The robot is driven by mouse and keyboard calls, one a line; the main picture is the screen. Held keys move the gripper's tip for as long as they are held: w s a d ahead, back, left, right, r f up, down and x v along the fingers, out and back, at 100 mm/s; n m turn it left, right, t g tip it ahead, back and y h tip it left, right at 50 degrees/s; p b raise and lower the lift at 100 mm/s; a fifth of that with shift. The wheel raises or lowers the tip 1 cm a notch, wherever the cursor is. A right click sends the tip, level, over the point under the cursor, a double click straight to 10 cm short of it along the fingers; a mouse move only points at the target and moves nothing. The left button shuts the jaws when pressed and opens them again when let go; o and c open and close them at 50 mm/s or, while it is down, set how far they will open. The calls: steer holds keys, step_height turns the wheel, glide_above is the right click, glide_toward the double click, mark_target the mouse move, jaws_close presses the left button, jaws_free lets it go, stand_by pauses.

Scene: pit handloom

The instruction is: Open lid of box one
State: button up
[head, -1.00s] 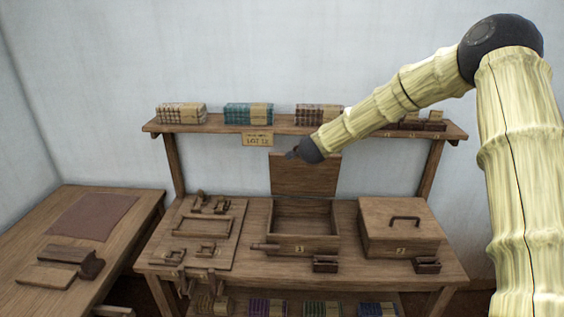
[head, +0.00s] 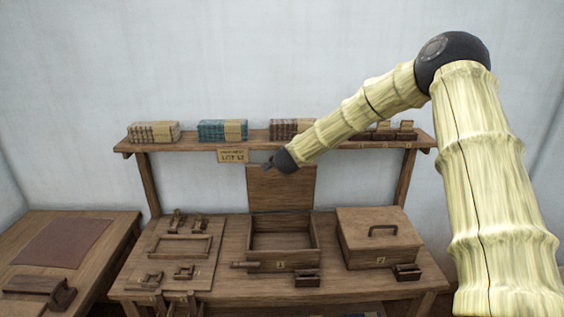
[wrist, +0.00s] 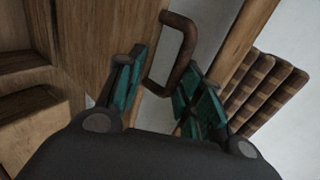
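Box one (head: 281,266), a brown wooden box, stands on the bench with its inside showing empty. Its lid (head: 290,192) is raised and stands about upright at the back edge. My gripper (head: 268,165) is at the top of the raised lid, small and partly hidden by its own wrist in the head view. In the wrist view my gripper's green-padded fingers (wrist: 168,92) are spread apart. The brown lid handle (wrist: 184,52) shows just beyond and between the fingertips, with no clear contact. The lid's wooden face (wrist: 88,40) fills the left.
A closed second box (head: 380,252) with a dark handle stands to the right. A shelf (head: 205,146) with stacked bundles runs behind the lid. A board with wooden parts (head: 172,262) lies left. A side table (head: 105,232) stands at far left.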

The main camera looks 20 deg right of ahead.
steer(key=shift+a, duration=0.1)
steer(key=shift+s, duration=0.1)
steer(key=v, duration=1.2)
